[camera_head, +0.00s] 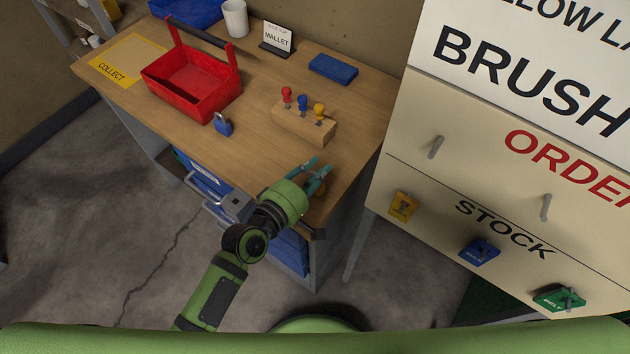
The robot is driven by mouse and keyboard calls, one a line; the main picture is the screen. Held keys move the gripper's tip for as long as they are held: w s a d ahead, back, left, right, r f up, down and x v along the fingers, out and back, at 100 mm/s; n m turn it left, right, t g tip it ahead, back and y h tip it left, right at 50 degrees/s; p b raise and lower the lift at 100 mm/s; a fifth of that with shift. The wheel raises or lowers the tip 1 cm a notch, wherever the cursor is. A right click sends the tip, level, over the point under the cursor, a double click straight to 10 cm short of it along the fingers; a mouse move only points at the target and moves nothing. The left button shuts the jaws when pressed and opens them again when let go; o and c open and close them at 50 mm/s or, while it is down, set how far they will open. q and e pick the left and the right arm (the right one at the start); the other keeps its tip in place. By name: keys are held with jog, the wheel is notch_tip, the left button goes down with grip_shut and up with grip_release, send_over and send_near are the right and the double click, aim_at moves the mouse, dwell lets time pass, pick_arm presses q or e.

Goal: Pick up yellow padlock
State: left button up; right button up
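My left gripper (323,164) reaches over the front right part of the wooden bench, its teal fingers apart. A small yellow-brown thing (321,189) shows beside the lower finger near the bench's right edge. It is mostly hidden by the gripper, and I cannot tell for sure that it is the yellow padlock. I see nothing clearly held between the fingers. A blue padlock (223,126) lies on the bench in front of the red tote. My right gripper is not in view.
The bench (180,117) also bears a red tote (209,104), a wooden block with coloured-topped keys (304,124), a blue box (333,69), a mallet sign (277,38) and a white mug (235,18). A cream board (480,140) with hanging coloured tags stands at the right.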

pick_arm(q)
grip_shut()
